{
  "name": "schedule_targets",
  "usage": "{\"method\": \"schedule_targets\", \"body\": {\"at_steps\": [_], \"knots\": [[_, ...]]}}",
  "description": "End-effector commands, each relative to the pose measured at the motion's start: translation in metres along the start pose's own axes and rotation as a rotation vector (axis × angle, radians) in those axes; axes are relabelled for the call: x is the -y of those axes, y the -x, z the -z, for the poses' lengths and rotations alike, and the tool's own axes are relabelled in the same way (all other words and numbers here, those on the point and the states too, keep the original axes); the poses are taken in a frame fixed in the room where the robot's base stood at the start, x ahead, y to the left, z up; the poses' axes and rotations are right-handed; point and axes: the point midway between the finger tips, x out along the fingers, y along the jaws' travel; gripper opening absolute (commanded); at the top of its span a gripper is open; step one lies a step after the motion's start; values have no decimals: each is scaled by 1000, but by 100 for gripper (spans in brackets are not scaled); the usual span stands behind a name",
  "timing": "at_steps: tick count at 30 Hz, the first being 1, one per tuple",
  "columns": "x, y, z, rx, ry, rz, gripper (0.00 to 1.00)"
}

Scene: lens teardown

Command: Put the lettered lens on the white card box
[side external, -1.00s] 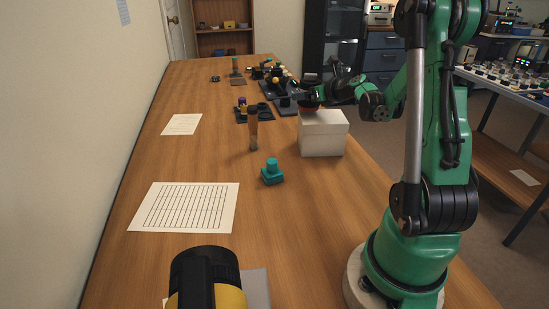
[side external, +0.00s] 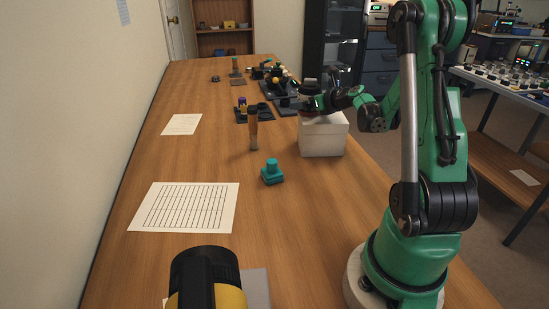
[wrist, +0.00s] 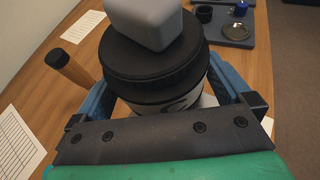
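The white card box (side external: 324,138) stands near the right edge of the bench. My gripper (side external: 310,103) is at its top, with a dark round part there, small and partly hidden. In the wrist view the lettered lens (wrist: 165,85) is a wide black ribbed cylinder over a pale band with dark lettering. The blue fingers of my gripper (wrist: 160,95) lie on either side of it. Whether they press on it is hidden, as is its underside. A pale grey rounded block (wrist: 148,20) shows over the top of the lens.
A wooden-handled tool (side external: 253,128) stands left of the box, and a teal knobbed piece (side external: 272,172) nearer. Dark trays (side external: 252,115) and equipment lie beyond. Grid paper (side external: 186,207) lies front left. The bench's left middle is mostly clear.

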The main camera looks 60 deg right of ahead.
Motion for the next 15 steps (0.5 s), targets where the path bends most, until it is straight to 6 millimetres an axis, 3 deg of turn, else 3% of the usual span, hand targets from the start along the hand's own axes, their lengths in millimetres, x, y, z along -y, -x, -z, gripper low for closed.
{"method": "schedule_targets", "body": {"at_steps": [11, 15], "knots": [[0, 4, -10, 5, -3, 2, 100], [2, 24, -13, 4, -5, 6, 100]]}}
